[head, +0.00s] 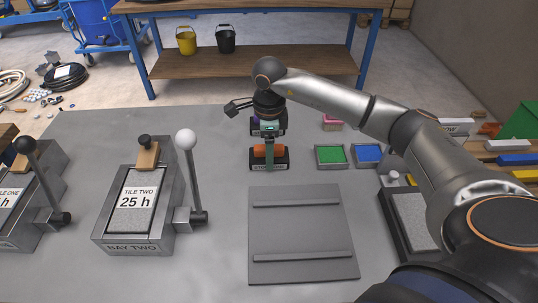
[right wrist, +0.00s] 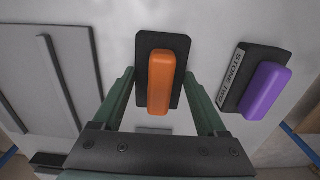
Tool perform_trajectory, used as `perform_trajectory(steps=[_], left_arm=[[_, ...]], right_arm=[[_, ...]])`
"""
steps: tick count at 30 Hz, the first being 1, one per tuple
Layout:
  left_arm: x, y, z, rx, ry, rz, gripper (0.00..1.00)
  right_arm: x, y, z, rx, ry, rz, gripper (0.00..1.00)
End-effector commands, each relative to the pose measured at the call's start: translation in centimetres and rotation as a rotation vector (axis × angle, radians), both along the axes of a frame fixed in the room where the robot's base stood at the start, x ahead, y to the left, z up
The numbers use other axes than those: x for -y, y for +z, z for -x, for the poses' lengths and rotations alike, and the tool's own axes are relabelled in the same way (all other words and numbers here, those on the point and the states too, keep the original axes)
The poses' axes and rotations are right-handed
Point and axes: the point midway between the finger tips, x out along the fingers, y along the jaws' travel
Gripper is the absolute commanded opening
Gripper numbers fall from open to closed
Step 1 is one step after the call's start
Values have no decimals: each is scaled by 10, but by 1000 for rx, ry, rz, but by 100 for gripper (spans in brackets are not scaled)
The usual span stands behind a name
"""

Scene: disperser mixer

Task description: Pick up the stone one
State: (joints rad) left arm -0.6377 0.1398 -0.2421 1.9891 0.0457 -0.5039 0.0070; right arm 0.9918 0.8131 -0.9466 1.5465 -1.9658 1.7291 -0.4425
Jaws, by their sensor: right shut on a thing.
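The stone with the orange handle (head: 262,151) stands on the grey table, a dark block below its handle. The label on its front is too small to read surely. My right gripper (head: 269,140) comes down over it from above and is shut on it. In the right wrist view the orange handle (right wrist: 161,82) lies between the two green fingers. A second stone with a purple handle (right wrist: 266,92), marked STONE TWO, stands just right of it there. In the head view that stone is mostly hidden behind my gripper. My left gripper is out of view.
A grey plate with two raised bars (head: 304,225) lies in front. Bay two (head: 137,248) holds a tile marked TILE TWO 25 h, with a lever beside it. Green (head: 331,155) and blue (head: 368,154) trays stand to the right. A wooden bench with buckets is behind.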

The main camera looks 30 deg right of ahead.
Motion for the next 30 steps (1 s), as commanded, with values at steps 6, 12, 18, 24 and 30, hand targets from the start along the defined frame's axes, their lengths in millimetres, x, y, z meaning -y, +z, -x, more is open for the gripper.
perform_trajectory(steps=[6, 12, 18, 24, 30], left_arm=[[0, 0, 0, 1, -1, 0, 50], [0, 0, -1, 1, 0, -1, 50], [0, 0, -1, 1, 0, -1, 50], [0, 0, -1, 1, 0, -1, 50], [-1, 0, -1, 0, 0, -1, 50]], right_arm=[[0, 0, 0, 0, 0, 0, 35], [0, 0, 0, 0, 0, 0, 12], [0, 1, -1, 3, 0, -1, 0], [0, 2, -1, 3, 0, -1, 0], [0, 16, -1, 6, 0, 0, 0]])
